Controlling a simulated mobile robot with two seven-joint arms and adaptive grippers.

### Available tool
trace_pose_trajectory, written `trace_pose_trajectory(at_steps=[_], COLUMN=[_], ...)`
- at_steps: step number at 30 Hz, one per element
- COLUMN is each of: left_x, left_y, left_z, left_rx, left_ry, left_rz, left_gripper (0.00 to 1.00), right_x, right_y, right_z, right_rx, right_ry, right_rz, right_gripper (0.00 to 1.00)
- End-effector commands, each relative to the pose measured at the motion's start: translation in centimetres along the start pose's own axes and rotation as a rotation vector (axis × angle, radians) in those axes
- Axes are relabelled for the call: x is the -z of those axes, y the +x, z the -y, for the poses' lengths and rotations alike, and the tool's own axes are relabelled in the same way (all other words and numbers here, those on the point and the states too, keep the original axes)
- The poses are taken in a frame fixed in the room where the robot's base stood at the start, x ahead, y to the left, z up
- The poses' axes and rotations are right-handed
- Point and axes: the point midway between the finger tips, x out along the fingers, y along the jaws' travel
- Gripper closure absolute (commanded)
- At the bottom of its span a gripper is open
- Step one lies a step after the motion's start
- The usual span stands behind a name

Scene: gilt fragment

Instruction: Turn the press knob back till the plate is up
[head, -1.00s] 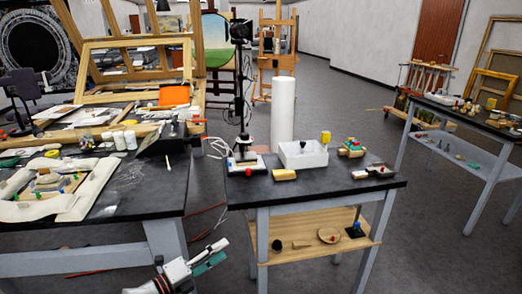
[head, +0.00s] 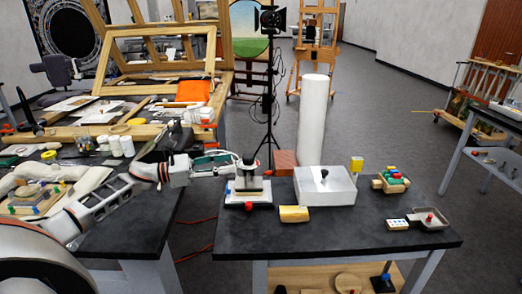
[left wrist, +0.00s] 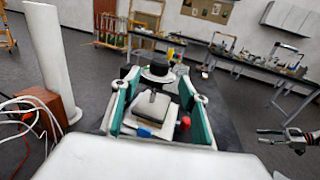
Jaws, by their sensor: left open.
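The press (head: 249,199) stands at the left end of the small dark table, with a pale base and a black knob (head: 249,160) on top. My left gripper (head: 234,162) reaches in from the left at knob height. In the left wrist view the gripper (left wrist: 158,84) is open, its green-padded fingers on either side of the knob (left wrist: 156,72), which looks free of both. The press plate (left wrist: 150,106) shows below the knob; its exact height is hard to tell. My right gripper (left wrist: 287,139) shows small at the right of that view; its opening is unclear.
A tall white cylinder (head: 317,120) stands behind. The front middle of the tabletop is clear.

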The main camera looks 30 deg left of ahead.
Motion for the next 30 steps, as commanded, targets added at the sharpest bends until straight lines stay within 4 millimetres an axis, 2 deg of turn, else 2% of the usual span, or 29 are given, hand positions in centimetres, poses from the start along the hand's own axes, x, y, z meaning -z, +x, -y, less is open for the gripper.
trace_pose_trajectory(at_steps=[5,15,19,24,30], left_x=[-0.1,-0.3,-0.2,-0.1,0.0], left_y=[0.6,5.6,7.0,7.8,7.8], left_z=[0.0,0.0,0.0,0.0,0.0], left_rx=[0.0,0.0,-0.001,-0.001,-0.001], left_ry=[-0.001,-0.002,-0.002,-0.002,-0.002], left_rz=[0.001,0.004,0.002,0.001,0.0], left_gripper=[0.56,0.56,0.56,0.56,0.56], right_x=[-0.3,0.5,1.1,1.7,1.8], right_y=[-0.3,-1.1,-1.2,-1.3,-1.2], right_z=[0.2,0.2,0.1,-0.1,-0.1], right_rx=[0.003,0.006,0.004,0.002,0.001], right_ry=[0.001,0.001,0.0,0.0,0.0], right_rz=[0.009,0.013,0.006,-0.003,-0.004], right_gripper=[0.6,0.6,0.6,0.6,0.6])
